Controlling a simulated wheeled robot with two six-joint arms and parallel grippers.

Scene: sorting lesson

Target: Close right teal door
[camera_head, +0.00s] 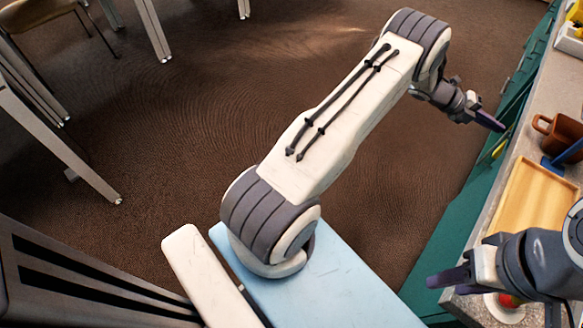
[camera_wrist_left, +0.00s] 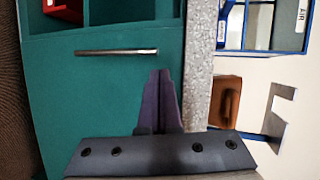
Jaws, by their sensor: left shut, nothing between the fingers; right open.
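The teal cabinet front (camera_head: 450,235) runs along the right, below the counter. In the left wrist view a flat teal door (camera_wrist_left: 85,95) with a silver bar handle (camera_wrist_left: 117,51) fills the left and middle, beside an open teal compartment (camera_wrist_left: 120,12). The door looks about flush with the cabinet, though its exact angle is hard to tell. My left gripper (camera_head: 493,123) is shut and empty, with its fingertips (camera_wrist_left: 160,75) in front of the door near the counter edge; contact cannot be made out. My right gripper (camera_head: 443,279) is open and empty, by the counter's near edge.
On the counter are a brown mug (camera_head: 557,135), a wooden tray (camera_head: 535,205), a blue holder (camera_head: 556,165) and a red fruit (camera_head: 507,300). A red item (camera_wrist_left: 65,10) is in the open compartment. The carpet (camera_head: 190,140) before the cabinet is clear; table legs stand far left.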

